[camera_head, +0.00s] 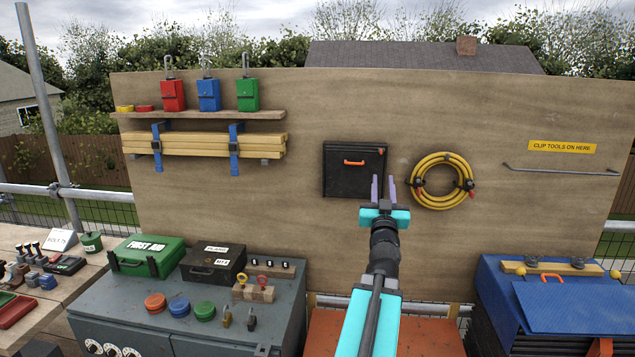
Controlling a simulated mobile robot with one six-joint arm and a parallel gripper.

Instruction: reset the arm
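My gripper (383,188) is in the middle of the view, at the end of my cyan and black arm, which reaches up from the bottom edge. Its two thin purple fingers point up and stand apart with a gap between them. I see nothing held between them. The gripper shows in front of the wooden board (290,220), just right of a black case (341,170) with an orange handle and left of a coiled yellow hose (413,187). I cannot tell how far the fingers are from the board.
A grey cabinet (130,302) at lower left carries a green first aid box (146,258), a black box (212,265) and coloured discs. A blue chest (570,305) stands at right. A shelf (200,115) holds red, blue and green padlocks. A bench (40,320) with tools is far left.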

